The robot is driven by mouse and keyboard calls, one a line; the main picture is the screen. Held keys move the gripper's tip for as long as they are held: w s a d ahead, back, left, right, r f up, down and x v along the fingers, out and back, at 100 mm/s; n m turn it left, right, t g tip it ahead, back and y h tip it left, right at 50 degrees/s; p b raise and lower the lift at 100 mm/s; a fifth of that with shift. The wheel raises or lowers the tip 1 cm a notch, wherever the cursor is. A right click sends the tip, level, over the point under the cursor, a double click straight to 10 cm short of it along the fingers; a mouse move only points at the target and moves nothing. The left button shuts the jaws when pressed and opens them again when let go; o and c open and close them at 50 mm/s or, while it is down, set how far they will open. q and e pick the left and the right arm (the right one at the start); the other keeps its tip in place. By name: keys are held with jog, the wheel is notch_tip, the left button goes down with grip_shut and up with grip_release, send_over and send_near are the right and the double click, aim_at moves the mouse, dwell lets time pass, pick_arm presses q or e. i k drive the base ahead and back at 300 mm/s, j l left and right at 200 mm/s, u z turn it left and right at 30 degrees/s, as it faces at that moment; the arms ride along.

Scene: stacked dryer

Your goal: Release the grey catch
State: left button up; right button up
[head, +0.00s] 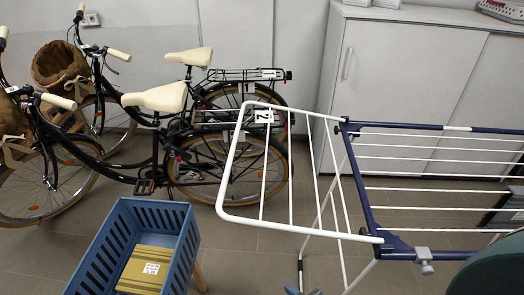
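A drying rack stands at the right, with a dark blue middle frame (368,205) and white rods. Its white side wing (290,228) extends out to the left from the blue frame. A small grey catch (424,257) sits on the near bar of the blue frame, close to its near left corner. I cannot tell from this view how the catch is engaged. Neither of my grippers can be made out, and nothing is seen touching the catch. A small blue-grey piece at the bottom edge is cut off and unclear.
A blue slatted crate (188,247) with a labelled yellow box (145,270) inside stands front left. A grey cabinet (400,80) stands behind the rack. A dark green rounded shape (495,270) is at the lower right, near the catch.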

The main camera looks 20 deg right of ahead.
aim_at(424, 257)
jog(key=k+z, duration=0.1)
jog(key=z, duration=2.15)
